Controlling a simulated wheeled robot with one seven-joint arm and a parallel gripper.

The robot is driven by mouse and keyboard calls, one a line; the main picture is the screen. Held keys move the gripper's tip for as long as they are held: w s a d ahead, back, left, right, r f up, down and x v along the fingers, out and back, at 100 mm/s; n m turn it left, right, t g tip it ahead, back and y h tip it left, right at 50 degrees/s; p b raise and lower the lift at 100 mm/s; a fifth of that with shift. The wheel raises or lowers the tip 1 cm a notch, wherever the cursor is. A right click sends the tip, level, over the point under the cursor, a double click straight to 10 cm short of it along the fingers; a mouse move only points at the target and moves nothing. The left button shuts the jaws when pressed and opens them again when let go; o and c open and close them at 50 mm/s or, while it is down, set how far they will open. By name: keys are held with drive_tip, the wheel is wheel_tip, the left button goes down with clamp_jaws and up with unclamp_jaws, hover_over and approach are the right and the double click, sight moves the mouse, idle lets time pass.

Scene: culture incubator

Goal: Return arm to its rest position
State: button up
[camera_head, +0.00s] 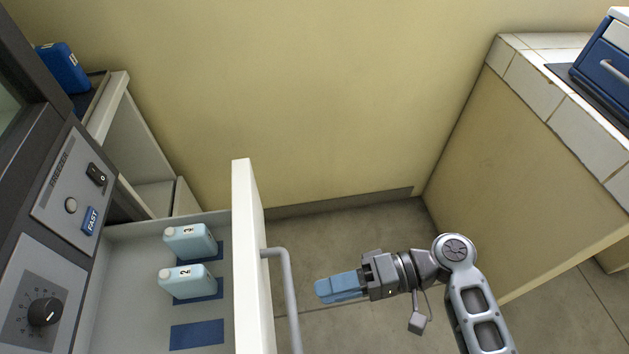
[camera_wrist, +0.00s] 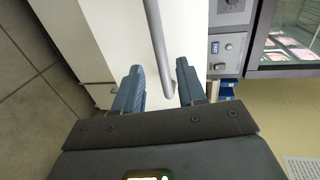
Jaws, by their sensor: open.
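My gripper (camera_head: 318,290) is open and empty, to the right of the pulled-out drawer's handle (camera_head: 286,300). A small gap shows between the fingertips and the handle in the head view. In the wrist view the two blue fingers of my gripper (camera_wrist: 158,67) stand apart, and the grey handle bar (camera_wrist: 155,30) appears in line with the space between them. My arm reaches in from the lower right of the head view, bent at a joint behind the gripper.
The open drawer (camera_head: 247,250) holds pale bottles marked 3 (camera_head: 190,239) and 2 (camera_head: 187,281) and a bare blue mark (camera_head: 197,334). A blue container (camera_head: 63,67) stands back left. A tiled counter (camera_head: 530,85) bounds the right. Floor (camera_head: 370,230) between is clear.

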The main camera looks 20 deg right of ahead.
drive_tip(key=s+d+f+m+t+h, duration=0.3)
drive_tip(key=s+d+f+t+h, duration=0.15)
drive_tip(key=s+f+h, duration=0.3)
drive_tip(key=s+d+r+t+h+p, duration=0.1)
drive_tip(key=s+d+r+t+h, duration=0.1)
drive_tip(key=s+d+h, duration=0.3)
drive_tip(key=s+d+r+n+t+h, duration=0.1)
drive_tip(key=s+r+t, duration=0.1)
drive_tip(key=r, duration=0.6)
drive_tip(key=s+d+r+n+t+h, duration=0.1)
drive_tip(key=s+r+t, duration=0.1)
drive_tip(key=r, duration=0.5)
drive_tip(key=s+d+r+n+t+h+p, duration=0.1)
drive_tip(key=s+r+n+t, duration=0.1)
drive_tip(key=r, duration=0.6)
drive_tip(key=shift+s+r+t, duration=0.35)
drive_tip(key=shift+s+t, duration=0.2)
drive_tip(key=shift+s, duration=0.5)
